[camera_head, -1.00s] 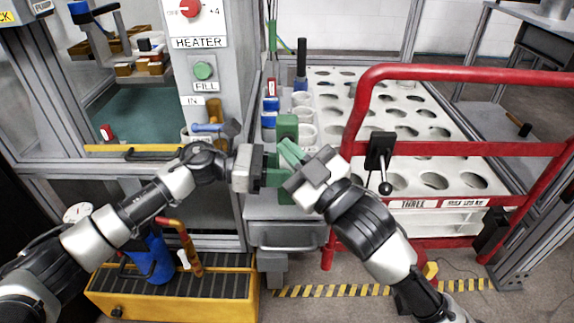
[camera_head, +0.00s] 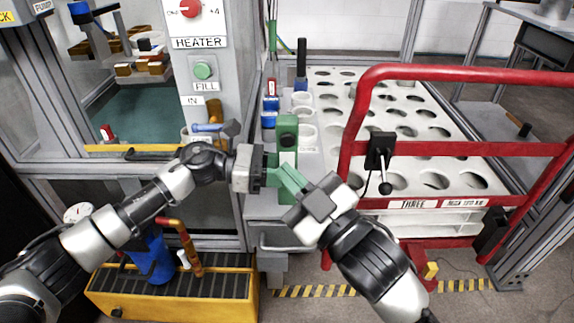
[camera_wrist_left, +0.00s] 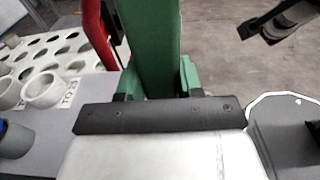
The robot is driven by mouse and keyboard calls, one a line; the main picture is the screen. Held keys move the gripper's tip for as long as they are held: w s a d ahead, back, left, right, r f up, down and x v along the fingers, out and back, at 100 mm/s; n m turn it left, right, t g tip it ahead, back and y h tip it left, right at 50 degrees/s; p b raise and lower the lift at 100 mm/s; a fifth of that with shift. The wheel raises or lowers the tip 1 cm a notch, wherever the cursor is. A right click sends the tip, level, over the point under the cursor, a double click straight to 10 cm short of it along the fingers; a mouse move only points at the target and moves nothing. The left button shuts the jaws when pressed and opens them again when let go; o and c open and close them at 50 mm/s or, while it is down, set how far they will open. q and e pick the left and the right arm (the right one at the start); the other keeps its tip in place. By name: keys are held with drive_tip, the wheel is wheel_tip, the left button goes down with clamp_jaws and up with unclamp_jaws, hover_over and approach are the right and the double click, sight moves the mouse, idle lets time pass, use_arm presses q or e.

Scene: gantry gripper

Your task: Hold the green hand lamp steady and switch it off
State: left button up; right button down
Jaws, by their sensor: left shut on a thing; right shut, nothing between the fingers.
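The green hand lamp (camera_head: 288,133) is a tall green block held upright, with a dark round spot near the top of its face in the head view. My left gripper (camera_head: 272,171) comes in from the left and is shut on it. In the left wrist view, the lamp (camera_wrist_left: 152,45) stands between the green fingers of that gripper (camera_wrist_left: 155,82). My right gripper (camera_head: 279,170) is shut and empty, its green fingertips in front of the lamp, below the dark spot. I cannot tell whether they touch it. Whether the lamp is lit does not show.
A red-railed cart (camera_head: 455,149) with a white holed rack (camera_head: 408,113) stands to the right. A grey machine panel (camera_head: 203,118) is behind my left arm. A yellow crate (camera_head: 247,290) stands on the floor at lower left. White cups (camera_head: 306,134) stand behind the lamp.

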idle(0.4)
use_arm(q)
drive_tip(key=o, duration=0.9)
drive_tip(key=a, duration=0.8)
drive_tip(key=a+r, duration=0.1)
drive_tip(key=a, duration=0.3)
drive_tip(key=shift+r, duration=0.1)
